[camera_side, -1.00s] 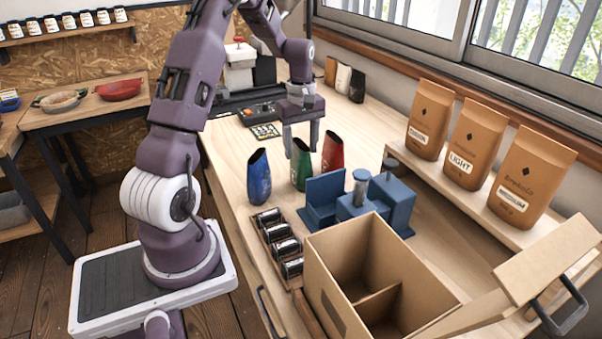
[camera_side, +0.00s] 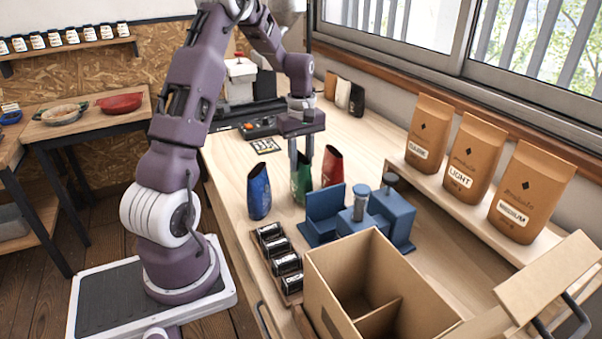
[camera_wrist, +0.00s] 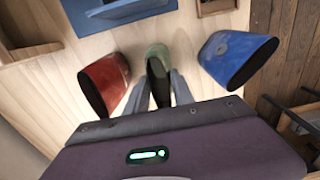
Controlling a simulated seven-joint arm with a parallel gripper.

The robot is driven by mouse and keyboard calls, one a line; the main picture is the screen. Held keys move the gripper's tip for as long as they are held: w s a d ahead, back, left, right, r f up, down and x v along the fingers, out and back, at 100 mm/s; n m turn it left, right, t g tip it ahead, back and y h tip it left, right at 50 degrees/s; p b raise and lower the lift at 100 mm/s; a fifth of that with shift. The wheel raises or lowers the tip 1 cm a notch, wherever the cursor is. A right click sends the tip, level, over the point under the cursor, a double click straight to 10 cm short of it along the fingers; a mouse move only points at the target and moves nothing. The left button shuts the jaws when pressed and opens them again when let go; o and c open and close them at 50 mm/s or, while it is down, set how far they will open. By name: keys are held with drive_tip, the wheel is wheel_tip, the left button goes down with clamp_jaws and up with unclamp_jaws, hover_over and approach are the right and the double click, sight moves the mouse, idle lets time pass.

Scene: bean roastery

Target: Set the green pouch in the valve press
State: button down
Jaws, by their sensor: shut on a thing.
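The green pouch (camera_side: 302,186) stands upright on the bench between the blue pouch (camera_side: 259,191) and the red pouch (camera_side: 332,167). My gripper (camera_side: 301,160) is lowered over it, shut on its upper part. In the wrist view the green pouch (camera_wrist: 157,58) shows between the two fingers (camera_wrist: 160,85), with the red pouch (camera_wrist: 105,82) on the left and the blue pouch (camera_wrist: 236,57) on the right. The blue valve press (camera_side: 322,212) stands in front of the pouches, apart from them, and its open seat looks empty. Its base also shows at the top of the wrist view (camera_wrist: 115,12).
An open cardboard box (camera_side: 328,287) stands in front of the press. A wooden rack of dark labelled tins (camera_side: 286,264) lies to its left. Large brown bags (camera_side: 473,157) stand on a raised shelf at the right. A machine (camera_side: 241,82) stands at the back.

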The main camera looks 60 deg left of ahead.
wheel_tip(320, 180, up, 15)
drive_tip(key=w+d+m, duration=0.2)
drive_tip(key=d+m, duration=1.2)
drive_tip(key=m, duration=0.4)
wheel_tip(320, 180, down, 14)
drive_tip(key=shift+s, duration=0.2)
drive_tip(key=shift+f, duration=0.1)
drive_tip(key=c, duration=1)
unclamp_jaws()
drive_tip(key=shift+o, duration=0.2)
